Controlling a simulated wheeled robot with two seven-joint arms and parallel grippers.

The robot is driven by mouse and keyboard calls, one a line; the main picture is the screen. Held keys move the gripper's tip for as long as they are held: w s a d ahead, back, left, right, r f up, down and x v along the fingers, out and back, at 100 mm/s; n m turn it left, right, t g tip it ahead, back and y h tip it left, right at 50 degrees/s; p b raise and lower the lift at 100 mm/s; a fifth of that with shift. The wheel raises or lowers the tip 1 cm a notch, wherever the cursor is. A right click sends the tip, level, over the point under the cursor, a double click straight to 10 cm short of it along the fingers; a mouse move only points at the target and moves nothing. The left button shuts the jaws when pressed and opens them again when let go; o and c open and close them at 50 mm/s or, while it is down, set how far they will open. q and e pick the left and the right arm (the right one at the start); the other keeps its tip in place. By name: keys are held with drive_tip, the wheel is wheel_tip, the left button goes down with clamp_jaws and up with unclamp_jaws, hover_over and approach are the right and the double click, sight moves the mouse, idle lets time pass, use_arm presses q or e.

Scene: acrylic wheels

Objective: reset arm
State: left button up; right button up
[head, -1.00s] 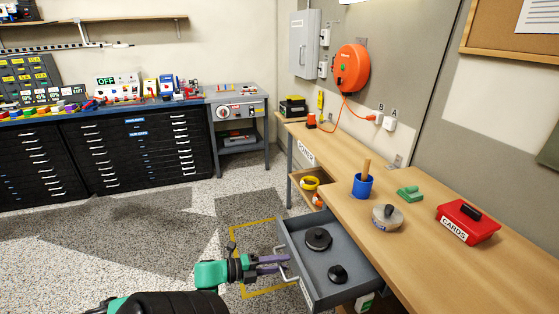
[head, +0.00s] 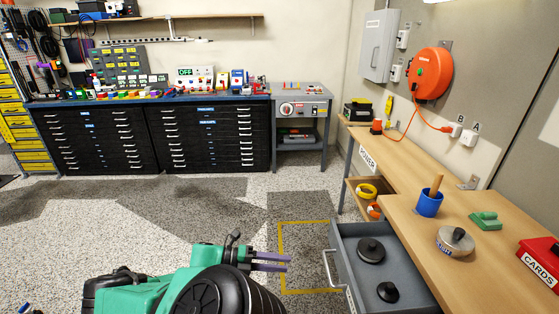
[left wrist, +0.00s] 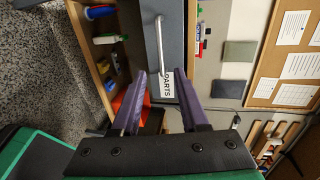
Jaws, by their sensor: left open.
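My left gripper (head: 289,262) is in the lower middle of the head view, its purple fingers apart and empty. It is left of the grey drawer (head: 345,238), with a gap between fingertips and the drawer's metal handle (head: 328,268). My right gripper is out of view.
An orange reel (head: 430,72) hangs on the wall. Open floor (head: 200,212) lies left of the drawer.

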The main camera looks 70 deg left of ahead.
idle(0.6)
use_arm(q)
drive_tip(key=s+d+f+n+g+y, duration=0.1)
drive_tip(key=s+f+n+g+y, duration=0.15)
drive_tip(key=f+n, duration=0.65)
drive_tip(key=s+d+f+n+g+y, duration=0.2)
drive_tip(key=f+n+g+y, duration=0.15)
drive_tip(key=f, duration=1.25)
drive_tip(key=s+d+f+n+g, duration=0.3)
drive_tip(key=d+f+g, duration=0.1)
drive_tip(key=d+f, duration=0.3)
drive_tip(key=s+d+f+n+g+h, duration=0.1)
drive_tip(key=s+d+f+n+g, duration=0.1)
drive_tip(key=d+f, duration=0.6)
drive_tip(key=d+n+g, duration=0.1)
drive_tip(key=d+g, duration=0.1)
drive_tip(key=d, duration=0.2)
drive_tip(key=shift+s, duration=0.4)
drive_tip(key=shift+d+n, duration=0.1)
drive_tip(key=shift+n, duration=0.15)
